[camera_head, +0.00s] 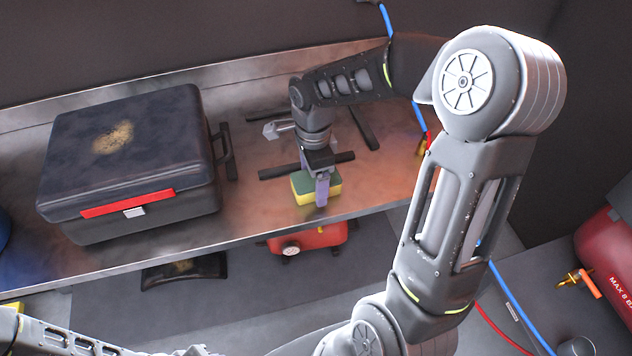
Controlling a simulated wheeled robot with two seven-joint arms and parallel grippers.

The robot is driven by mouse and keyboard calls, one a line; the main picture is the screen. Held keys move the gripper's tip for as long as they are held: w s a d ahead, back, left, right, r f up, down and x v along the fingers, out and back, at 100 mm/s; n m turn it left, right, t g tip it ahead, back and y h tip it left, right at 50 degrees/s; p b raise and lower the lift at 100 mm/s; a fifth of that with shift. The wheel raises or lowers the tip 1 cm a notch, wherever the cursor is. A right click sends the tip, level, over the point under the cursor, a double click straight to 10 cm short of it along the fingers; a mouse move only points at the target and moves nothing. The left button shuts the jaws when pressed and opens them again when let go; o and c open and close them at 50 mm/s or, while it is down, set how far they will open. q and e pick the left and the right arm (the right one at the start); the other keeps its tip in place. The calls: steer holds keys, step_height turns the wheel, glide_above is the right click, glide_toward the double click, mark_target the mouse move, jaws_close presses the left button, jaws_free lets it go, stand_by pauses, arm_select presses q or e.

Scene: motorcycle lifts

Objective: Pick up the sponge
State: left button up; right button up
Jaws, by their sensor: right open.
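The sponge (301,186) is a small yellow block with a green top. It lies on the metal workbench (255,220) near the front edge. My right gripper (321,190) points down right at the sponge, with a finger in front of its near side. The jaws are open. The far finger is hidden, so I cannot tell whether the sponge is between the fingers or touched by them. My left arm shows only as a part at the lower left, and its gripper is out of the picture.
A black toolbox (125,150) with a red latch stands left of the sponge. Dark bars (365,128) lie on the bench behind my right gripper. A red compressor (310,238) sits below the bench edge. A red tank (612,255) is at far right.

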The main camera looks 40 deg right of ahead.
steer(key=c, duration=1.4)
step_height(320, 180, up, 10)
steer(key=shift+r+b, duration=0.1)
steer(key=shift+b, duration=0.55)
